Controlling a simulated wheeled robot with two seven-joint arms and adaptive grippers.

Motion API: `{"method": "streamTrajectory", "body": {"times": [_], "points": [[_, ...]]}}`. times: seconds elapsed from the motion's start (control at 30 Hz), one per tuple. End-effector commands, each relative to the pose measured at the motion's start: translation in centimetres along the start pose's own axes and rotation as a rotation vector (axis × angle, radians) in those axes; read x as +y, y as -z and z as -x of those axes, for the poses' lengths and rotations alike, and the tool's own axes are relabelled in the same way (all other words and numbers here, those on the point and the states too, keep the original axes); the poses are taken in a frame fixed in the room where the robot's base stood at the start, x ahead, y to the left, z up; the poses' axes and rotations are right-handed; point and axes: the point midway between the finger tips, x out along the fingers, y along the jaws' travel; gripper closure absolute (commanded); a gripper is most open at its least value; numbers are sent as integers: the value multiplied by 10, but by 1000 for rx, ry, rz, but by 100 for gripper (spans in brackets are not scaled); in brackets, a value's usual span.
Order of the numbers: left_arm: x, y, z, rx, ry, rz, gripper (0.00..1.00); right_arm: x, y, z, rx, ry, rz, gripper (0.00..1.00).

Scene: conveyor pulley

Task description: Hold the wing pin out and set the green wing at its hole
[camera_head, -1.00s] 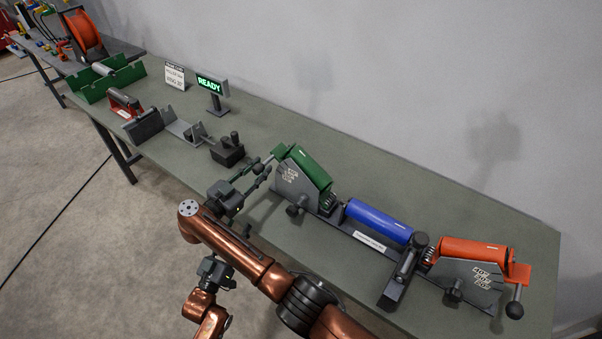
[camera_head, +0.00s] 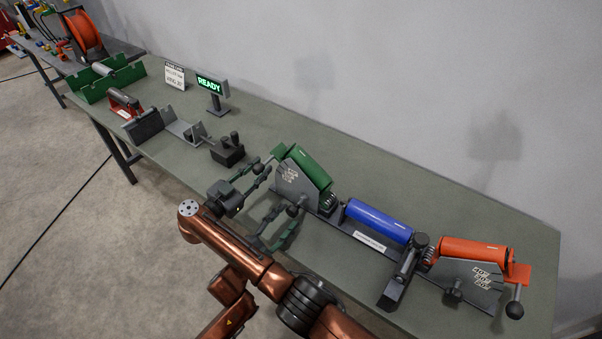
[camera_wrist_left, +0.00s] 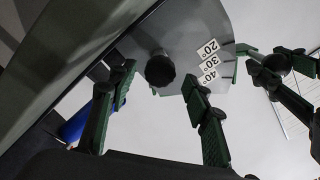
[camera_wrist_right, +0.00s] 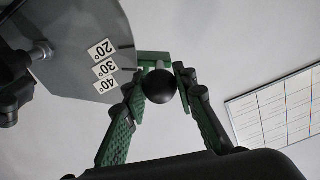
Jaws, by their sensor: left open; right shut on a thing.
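The green wing (camera_head: 306,168) is a green roller on a grey plate marked 20°, 30° and 40°; the labels (camera_wrist_right: 105,68) show in the right wrist view. A black round knob (camera_wrist_left: 160,68), the wing pin's, stands on the plate face. My left gripper (camera_head: 288,220) is open, its fingers (camera_wrist_left: 160,92) on either side of the knob's line, apart from it. My right gripper (camera_head: 262,170) is shut on the wing's black ball handle (camera_wrist_right: 160,87), beside a green bracket. I cannot tell whether the pin is in or out of its hole.
A blue roller (camera_head: 378,222) and an orange wing (camera_head: 470,252) stand along the same fixture to the right. A black switch box (camera_head: 228,150) and a READY display (camera_head: 212,85) stand to the left. The bench (camera_head: 400,165) is clear behind the rollers.

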Motion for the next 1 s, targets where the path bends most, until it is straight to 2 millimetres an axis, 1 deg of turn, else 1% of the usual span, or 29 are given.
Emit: {"method": "streamTrajectory", "body": {"times": [0.03, 0.1, 0.3, 0.5, 0.73, 0.77, 1.0], "points": [[0, 0, -8, 1, 1, 1, 55, -1, 2, 0, 2, 3, -1, 100], [0, 1, -16, 1, 0, 3, 55, -1, 2, 0, 2, 3, -1, 100], [0, 0, -35, 1, 0, 3, 55, -1, 2, 0, 2, 3, -1, 100], [0, 0, -42, 0, 0, 2, 55, -1, 2, 0, 2, 3, -1, 100], [0, 0, -42, 0, 0, 3, 55, -1, 2, 0, 2, 3, -1, 100], [0, 0, -42, 0, 0, 3, 56, -1, 2, 0, 2, 3, -1, 100], [0, 0, -42, 0, 0, 3, 72, -1, 2, 0, 2, 3, -1, 100]]}}
